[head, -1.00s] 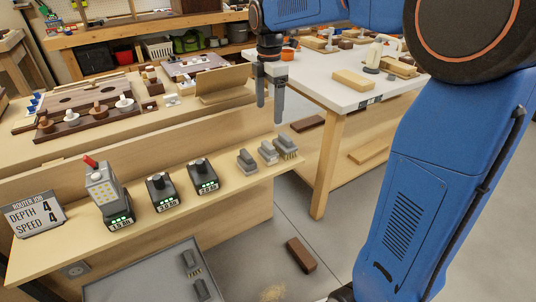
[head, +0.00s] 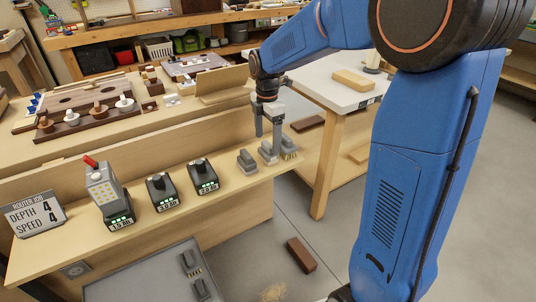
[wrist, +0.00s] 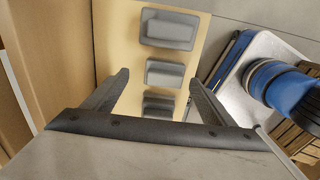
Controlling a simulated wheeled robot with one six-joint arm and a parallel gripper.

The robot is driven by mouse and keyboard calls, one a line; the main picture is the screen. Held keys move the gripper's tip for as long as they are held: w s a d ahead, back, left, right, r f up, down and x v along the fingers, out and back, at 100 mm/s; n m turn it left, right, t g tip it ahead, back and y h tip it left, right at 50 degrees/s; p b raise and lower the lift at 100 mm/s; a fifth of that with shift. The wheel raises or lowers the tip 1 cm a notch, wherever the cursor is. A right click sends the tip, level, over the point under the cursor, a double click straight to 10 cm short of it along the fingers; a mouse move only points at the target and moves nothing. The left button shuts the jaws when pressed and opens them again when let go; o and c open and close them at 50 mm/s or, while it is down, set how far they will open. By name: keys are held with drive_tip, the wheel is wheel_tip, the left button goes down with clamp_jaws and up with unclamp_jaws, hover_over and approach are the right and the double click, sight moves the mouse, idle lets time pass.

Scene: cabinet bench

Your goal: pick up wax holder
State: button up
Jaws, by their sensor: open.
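Three small grey blocks with raised grips stand in a row on the wooden shelf: a left one (head: 246,162), a middle one (head: 265,158) and a right one with tan bristles (head: 289,154). I cannot tell by looks which is the wax holder. My gripper (head: 267,145) is open and points down over the row, its fingers close to the middle block and partly covering it. In the wrist view, my open fingers (wrist: 159,80) flank the middle grey block (wrist: 165,72). Another block (wrist: 169,28) lies beyond them, and a third (wrist: 158,104) is partly hidden by the gripper body.
Battery units (head: 163,193) and a router sign (head: 35,213) stand left on the shelf (head: 230,190). A raised back panel (head: 120,145) runs behind it. A grey tray (head: 150,285) is below in front. A white-topped table (head: 325,85) stands at right.

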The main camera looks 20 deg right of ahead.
sight(268, 144)
drive_tip(key=shift+s+f, duration=0.2)
drive_tip(key=shift+f, duration=1.15)
drive_tip(key=shift+s+f, duration=0.2)
drive_tip(key=shift+f, duration=1.15)
drive_tip(key=c, duration=1.2)
